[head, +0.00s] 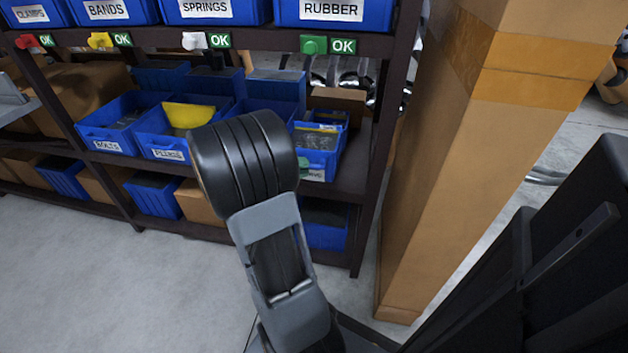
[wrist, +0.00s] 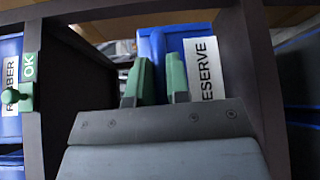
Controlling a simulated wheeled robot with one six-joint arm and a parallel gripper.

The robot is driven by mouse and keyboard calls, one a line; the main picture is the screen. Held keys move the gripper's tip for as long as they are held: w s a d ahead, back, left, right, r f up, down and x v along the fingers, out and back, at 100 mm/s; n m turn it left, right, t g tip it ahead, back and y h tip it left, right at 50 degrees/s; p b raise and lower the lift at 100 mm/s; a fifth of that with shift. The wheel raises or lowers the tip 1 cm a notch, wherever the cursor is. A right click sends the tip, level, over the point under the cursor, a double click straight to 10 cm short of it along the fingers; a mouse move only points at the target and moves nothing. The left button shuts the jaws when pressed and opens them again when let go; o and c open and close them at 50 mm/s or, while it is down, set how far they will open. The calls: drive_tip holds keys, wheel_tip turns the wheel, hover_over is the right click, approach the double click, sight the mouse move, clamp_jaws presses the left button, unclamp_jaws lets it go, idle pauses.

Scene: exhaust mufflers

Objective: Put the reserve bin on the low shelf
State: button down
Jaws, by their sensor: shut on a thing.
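The reserve bin (wrist: 205,72) is blue with a white label reading RESERVE, and the wrist view is rolled so the word runs sideways. My gripper (wrist: 157,82) has green fingers, shut on a blue wall of this bin. In the head view the bin (head: 320,150) is at the right end of the rack's middle shelf, partly hidden by my arm. I cannot tell whether its base touches the shelf. One green fingertip of my gripper (head: 303,164) shows at its front. The low shelf (head: 215,232) lies below, largely filled with boxes and bins.
Blue bins, including one labelled BOLTS (head: 110,125), stand left of my arm on the middle shelf. A bin labelled RUBBER (head: 335,12) is above. A dark rack post (head: 375,150) and a tall cardboard stack (head: 445,170) close off the right. Floor at left is clear.

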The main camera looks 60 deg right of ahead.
drive_tip(key=d+f+b, duration=0.1)
drive_tip(key=d+f, duration=0.1)
drive_tip(key=w+d+f, duration=0.1)
drive_tip(key=d+f, duration=0.1)
drive_tip(key=w+d+f+b, duration=0.1)
drive_tip(key=d+f, duration=0.1)
drive_tip(key=shift+d+f+b, duration=0.15)
drive_tip(key=shift+d+b, duration=0.15)
drive_tip(key=shift+d, duration=0.05)
drive_tip(key=shift+w+d+f+b, duration=0.15)
drive_tip(key=shift+f+b, duration=0.3)
drive_tip(key=shift+f, duration=0.55)
drive_tip(key=shift+d+f+b, duration=0.2)
drive_tip(key=shift+f+b, duration=0.2)
drive_tip(key=shift+f, duration=0.6)
drive_tip(key=c, duration=1.1)
unclamp_jaws()
